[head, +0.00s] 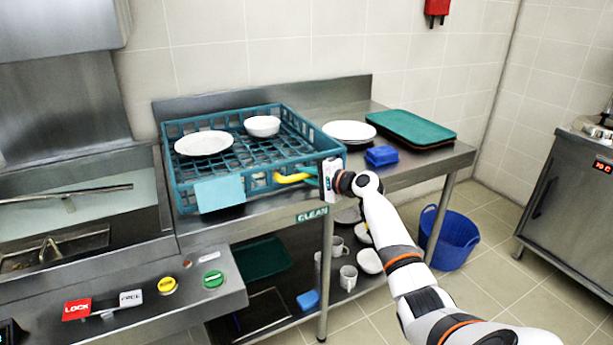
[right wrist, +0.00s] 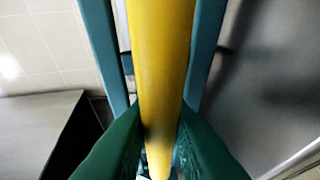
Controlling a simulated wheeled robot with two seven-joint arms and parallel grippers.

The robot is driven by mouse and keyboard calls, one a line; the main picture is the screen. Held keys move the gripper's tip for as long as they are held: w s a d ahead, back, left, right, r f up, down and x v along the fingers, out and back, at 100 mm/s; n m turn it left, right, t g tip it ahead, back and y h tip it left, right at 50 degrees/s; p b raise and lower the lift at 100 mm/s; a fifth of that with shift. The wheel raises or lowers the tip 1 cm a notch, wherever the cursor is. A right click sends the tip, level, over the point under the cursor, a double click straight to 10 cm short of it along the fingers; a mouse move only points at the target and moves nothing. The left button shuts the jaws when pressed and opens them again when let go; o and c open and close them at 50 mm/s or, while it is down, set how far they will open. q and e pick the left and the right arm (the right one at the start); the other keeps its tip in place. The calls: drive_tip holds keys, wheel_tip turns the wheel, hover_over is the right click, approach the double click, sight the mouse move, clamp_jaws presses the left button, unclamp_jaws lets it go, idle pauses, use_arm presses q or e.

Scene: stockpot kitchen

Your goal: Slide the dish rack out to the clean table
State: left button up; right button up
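The teal dish rack (head: 178,190) sits on the steel table with the CLEAN label (head: 312,214), next to the sink unit on the left. It holds a white plate (head: 204,143) and a white bowl (head: 262,126). A yellow handle (head: 290,178) is on its right front side. My right gripper (head: 308,174) is at this handle. In the right wrist view the yellow handle (right wrist: 162,55) runs between the green fingers of my right gripper (right wrist: 161,118), which press against both its sides. My left gripper is not in view.
Right of the rack stand white plates (head: 349,131), a blue item (head: 381,155) and stacked trays (head: 412,127). Mugs and dishes lie on the shelf below. A blue basket (head: 449,238) is on the floor. A control panel (head: 145,295) is at front left.

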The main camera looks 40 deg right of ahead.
drive_tip(key=shift+o, duration=0.7)
drive_tip(key=shift+s+d, duration=0.1)
drive_tip(key=shift+d, duration=0.25)
drive_tip(key=shift+s, duration=0.25)
drive_tip(key=v, duration=1.1)
drive_tip(key=shift+s, duration=0.3)
drive_tip(key=shift+f, duration=0.1)
